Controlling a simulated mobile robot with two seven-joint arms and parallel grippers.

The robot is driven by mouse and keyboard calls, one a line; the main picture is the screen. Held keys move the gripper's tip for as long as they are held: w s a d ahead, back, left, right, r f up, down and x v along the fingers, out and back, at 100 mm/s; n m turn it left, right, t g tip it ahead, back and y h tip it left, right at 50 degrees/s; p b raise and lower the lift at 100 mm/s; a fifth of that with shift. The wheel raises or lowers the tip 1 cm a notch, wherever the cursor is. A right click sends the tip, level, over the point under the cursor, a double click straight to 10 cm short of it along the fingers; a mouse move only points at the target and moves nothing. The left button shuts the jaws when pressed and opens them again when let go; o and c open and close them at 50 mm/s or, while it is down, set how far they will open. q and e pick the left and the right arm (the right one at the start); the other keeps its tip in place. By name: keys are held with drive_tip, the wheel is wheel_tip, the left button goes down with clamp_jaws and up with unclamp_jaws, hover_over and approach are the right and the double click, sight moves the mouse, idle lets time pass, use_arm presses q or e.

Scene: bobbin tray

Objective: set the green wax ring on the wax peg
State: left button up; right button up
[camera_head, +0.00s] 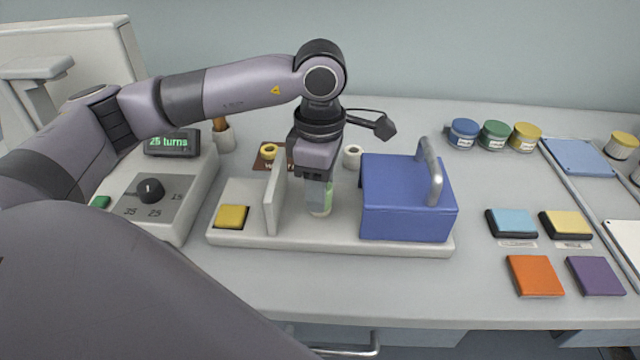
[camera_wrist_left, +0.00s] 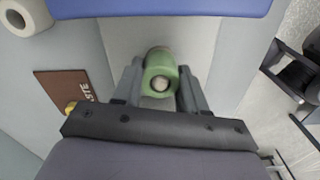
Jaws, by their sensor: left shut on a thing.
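The green wax ring (camera_head: 320,203) is between the fingers of my left gripper (camera_head: 318,190), just above or at the pale base tray (camera_head: 390,245). In the left wrist view the ring (camera_wrist_left: 168,66) sits between the two fingers of the left gripper (camera_wrist_left: 160,88), which are shut on it. The ring's underside and any contact with the tray are hidden. My right gripper is not in view.
An upright pale plate (camera_head: 273,198) stands left of the gripper and a blue block with a metal handle (camera_head: 405,200) stands right, leaving a narrow gap. A white roll (camera_head: 352,156) and a brown mat (camera_head: 263,163) lie behind. A dial box (camera_head: 150,200) is at left.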

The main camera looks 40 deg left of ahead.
use_arm(q)
drive_tip(key=shift+f, duration=0.2)
drive_tip(key=o, duration=1.1)
drive_tip(key=shift+r, duration=0.1)
wheel_tip(320, 180, up, 7)
drive_tip(key=shift+r, duration=0.1)
drive_tip(key=shift+s, duration=0.1)
